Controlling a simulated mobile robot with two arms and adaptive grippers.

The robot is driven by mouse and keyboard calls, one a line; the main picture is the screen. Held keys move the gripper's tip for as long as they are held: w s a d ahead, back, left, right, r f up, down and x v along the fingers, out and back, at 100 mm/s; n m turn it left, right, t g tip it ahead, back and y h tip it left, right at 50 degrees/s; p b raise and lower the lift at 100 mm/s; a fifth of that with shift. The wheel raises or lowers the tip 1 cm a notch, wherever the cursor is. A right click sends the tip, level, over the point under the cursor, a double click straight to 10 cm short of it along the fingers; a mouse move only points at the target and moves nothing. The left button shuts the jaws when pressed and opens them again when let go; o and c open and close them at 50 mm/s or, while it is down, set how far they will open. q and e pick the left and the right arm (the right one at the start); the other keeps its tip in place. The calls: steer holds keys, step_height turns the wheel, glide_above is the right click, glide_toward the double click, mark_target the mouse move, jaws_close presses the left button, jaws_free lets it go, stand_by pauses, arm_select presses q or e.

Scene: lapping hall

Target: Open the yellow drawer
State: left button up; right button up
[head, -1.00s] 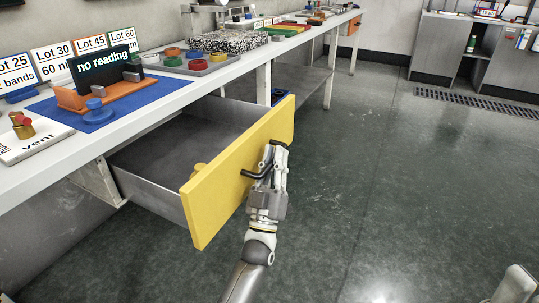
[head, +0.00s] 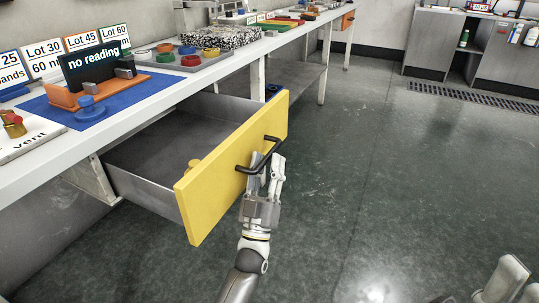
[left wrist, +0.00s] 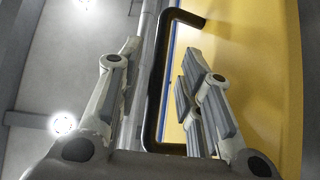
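The yellow drawer (head: 225,180) stands pulled well out from under the bench, its grey inside showing. Its black handle (head: 243,169) is on the yellow front. My left gripper (head: 266,172) is at the handle. In the left wrist view, the handle (left wrist: 152,100) runs between the two spread fingers of my left gripper (left wrist: 158,62), with gaps on both sides, so it does not grip the bar. My right gripper (head: 508,282) shows only in part at the bottom right corner, away from the drawer; its opening is unclear.
A small yellowish round thing (head: 194,163) is in the drawer. The bench (head: 150,98) above carries a blue mat (head: 60,112), a "no reading" display (head: 92,64) and a tray of coloured rings (head: 215,60). The floor (head: 390,180) to the right is clear.

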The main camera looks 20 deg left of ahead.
arm_select(q)
steer(key=a+v, duration=0.1)
steer(key=v, duration=0.8)
steer(key=shift+d, duration=0.5)
steer(key=shift+s, duration=0.15)
